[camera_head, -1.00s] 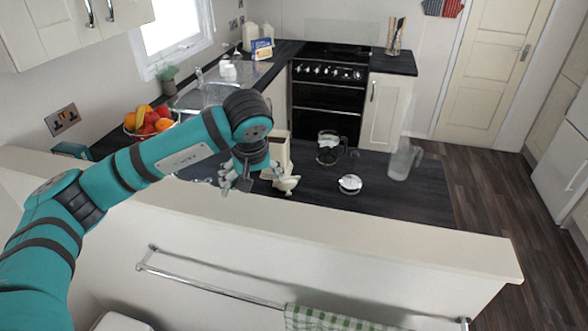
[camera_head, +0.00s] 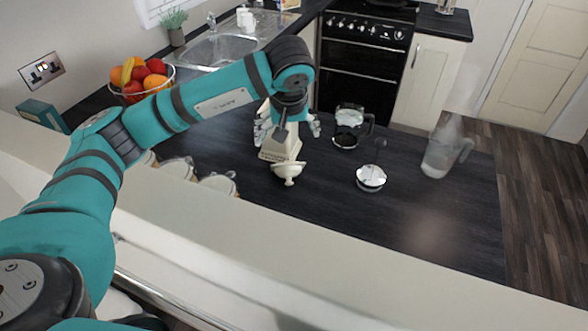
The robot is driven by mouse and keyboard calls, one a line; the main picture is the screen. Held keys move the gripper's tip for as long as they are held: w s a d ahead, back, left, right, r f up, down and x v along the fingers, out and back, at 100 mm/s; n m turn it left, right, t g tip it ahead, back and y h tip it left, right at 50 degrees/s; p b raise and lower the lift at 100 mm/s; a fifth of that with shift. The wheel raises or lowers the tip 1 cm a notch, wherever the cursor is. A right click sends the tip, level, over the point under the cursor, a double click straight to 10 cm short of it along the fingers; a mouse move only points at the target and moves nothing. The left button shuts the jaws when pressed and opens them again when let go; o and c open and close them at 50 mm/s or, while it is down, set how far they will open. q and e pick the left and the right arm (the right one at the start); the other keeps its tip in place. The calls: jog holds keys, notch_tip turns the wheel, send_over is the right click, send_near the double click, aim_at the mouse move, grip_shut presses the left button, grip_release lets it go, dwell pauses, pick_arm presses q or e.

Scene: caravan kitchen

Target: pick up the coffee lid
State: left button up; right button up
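A cream lid-like piece with a knob (camera_head: 288,172) lies tilted on the dark worktop, against or just in front of a cream canister (camera_head: 283,150); it looks like the coffee lid, though no label is readable. My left gripper (camera_head: 288,128) points down over the canister, behind and above the lid piece. Its fingers are spread to either side of the canister's upper part and appear open. The arm hides the canister's top, and I cannot tell whether the fingers touch it. My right gripper is not in view.
A small round dish with a white top (camera_head: 371,179), a glass coffee pot (camera_head: 348,128) and a clear jug (camera_head: 440,155) stand to the right. White cups (camera_head: 219,183) are at the left front, and a fruit bowl (camera_head: 142,82) behind. The worktop's right front is clear.

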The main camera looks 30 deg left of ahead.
aim_at(288, 165)
pick_arm(q)
jog(key=p+x, duration=0.2)
jog(key=x, duration=0.5)
jog(key=p+x, duration=0.1)
jog(key=x, duration=0.5)
jog(key=shift+w+d+f+p, duration=0.15)
jog(key=shift+w+f+p, duration=0.15)
jog(key=shift+f+p, duration=0.25)
jog(key=shift+p, duration=0.15)
jog(key=p+x, duration=0.2)
jog(key=x, duration=0.2)
jog(key=shift+f, duration=0.2)
jog(key=shift+w+f, duration=0.15)
jog(key=shift+f, duration=0.05)
jog(key=c, duration=0.9)
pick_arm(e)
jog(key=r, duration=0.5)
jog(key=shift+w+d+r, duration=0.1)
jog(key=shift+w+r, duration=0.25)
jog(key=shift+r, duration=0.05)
